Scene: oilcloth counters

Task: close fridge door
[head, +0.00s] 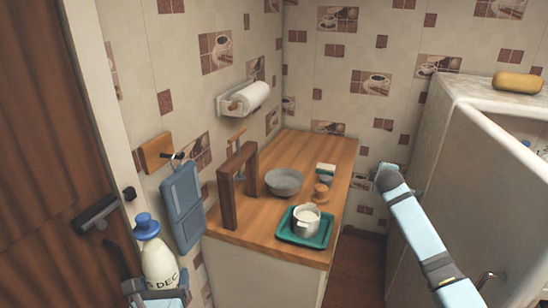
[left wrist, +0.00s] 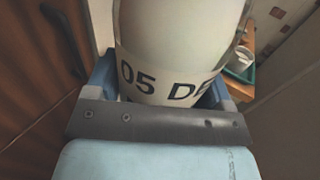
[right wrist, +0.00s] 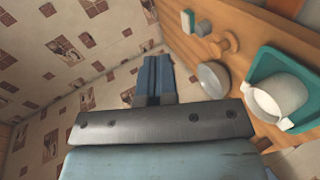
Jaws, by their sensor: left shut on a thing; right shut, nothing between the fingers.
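The fridge door (head: 480,190) is a large pale panel at the right of the head view. It stands open, with a gap at its upper right showing part of the fridge inside. The fridge top (head: 480,92) is behind it. My right gripper (head: 376,176) is shut and empty, left of the door and apart from it; its closed blue fingers (right wrist: 153,78) show in the right wrist view. My left gripper (head: 158,290) is shut on a white bottle (head: 159,262) with a blue cap, upright at the lower left; its label shows in the left wrist view (left wrist: 165,85).
A wooden counter (head: 325,155) stands in the middle, with a grey bowl (head: 284,182), a wooden frame (head: 229,205) and a green tray (head: 286,238) bearing a white pot (head: 306,222). A yellow item (head: 518,82) lies on the fridge. A brown door (head: 40,120) is at left.

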